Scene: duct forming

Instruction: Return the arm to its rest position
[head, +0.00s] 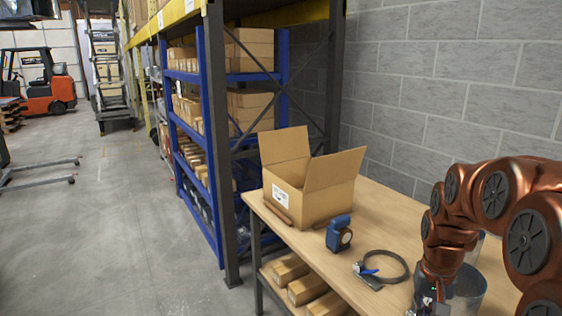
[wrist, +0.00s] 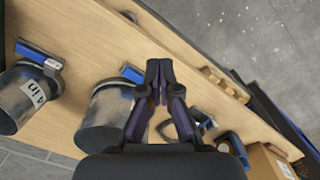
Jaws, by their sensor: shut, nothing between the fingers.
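My copper-coloured arm reaches in from the right of the head view, bent over the near end of the wooden table (head: 390,212). My gripper (head: 428,303) points down at the bottom edge of that view, partly cut off. In the wrist view my gripper (wrist: 159,68) has its dark fingertips together, with nothing held. Below it in that view is a silver metal duct (wrist: 103,112) with a blue-handled clamp at its rim. A duct (head: 467,287) also shows behind my arm in the head view.
An open cardboard box (head: 297,196) stands at the table's far end. Boxes fill the lower shelf (head: 291,268). A blue rack (head: 212,130) stands behind; a block wall is right. The floor (head: 110,230) at left is open.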

